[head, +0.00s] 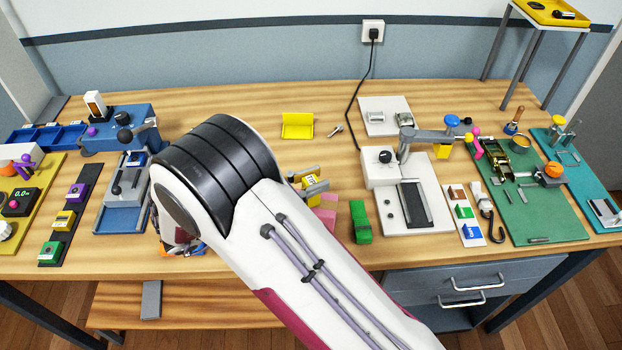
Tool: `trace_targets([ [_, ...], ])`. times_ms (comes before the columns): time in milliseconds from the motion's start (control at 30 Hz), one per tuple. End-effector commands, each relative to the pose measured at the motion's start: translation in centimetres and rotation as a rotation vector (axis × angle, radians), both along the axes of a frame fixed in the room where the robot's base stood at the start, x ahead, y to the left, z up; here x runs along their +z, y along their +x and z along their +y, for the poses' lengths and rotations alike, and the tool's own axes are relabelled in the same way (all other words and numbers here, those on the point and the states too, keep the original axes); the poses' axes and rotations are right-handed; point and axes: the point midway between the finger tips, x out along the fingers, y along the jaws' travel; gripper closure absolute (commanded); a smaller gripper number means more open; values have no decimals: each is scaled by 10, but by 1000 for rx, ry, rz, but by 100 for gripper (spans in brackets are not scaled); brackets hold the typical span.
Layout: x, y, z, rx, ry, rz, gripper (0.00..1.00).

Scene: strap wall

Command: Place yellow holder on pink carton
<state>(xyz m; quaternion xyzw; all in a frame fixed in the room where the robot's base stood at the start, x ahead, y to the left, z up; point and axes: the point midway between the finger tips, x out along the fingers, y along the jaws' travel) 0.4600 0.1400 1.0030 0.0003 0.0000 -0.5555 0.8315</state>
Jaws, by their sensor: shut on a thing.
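My gripper (309,181) shows just past the right side of my arm's wrist, with its grey fingers shut on a small yellow holder (311,183) that has a pale, marked face. A pink carton (326,214) lies on the table just below the held holder in the picture. My arm hides much of the carton. The holder looks above or close to the carton's far edge; I cannot tell whether they touch.
A yellow open tray (297,126) stands farther back, with a small metal key-like piece (336,131) beside it. A green block (360,222) stands right of the carton, near a white machine (412,205). Bare table lies behind the gripper.

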Motion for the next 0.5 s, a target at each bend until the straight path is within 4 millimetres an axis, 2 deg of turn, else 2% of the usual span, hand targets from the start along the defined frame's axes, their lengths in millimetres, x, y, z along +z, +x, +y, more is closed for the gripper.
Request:
trace_targets([
  [33, -1, 0, 0, 0, 0, 0, 100],
  [67, -1, 0, 0, 0, 0, 0, 73],
  [100, -1, 0, 0, 0, 0, 0, 64],
  [500, 0, 0, 0, 0, 0, 0, 64],
])
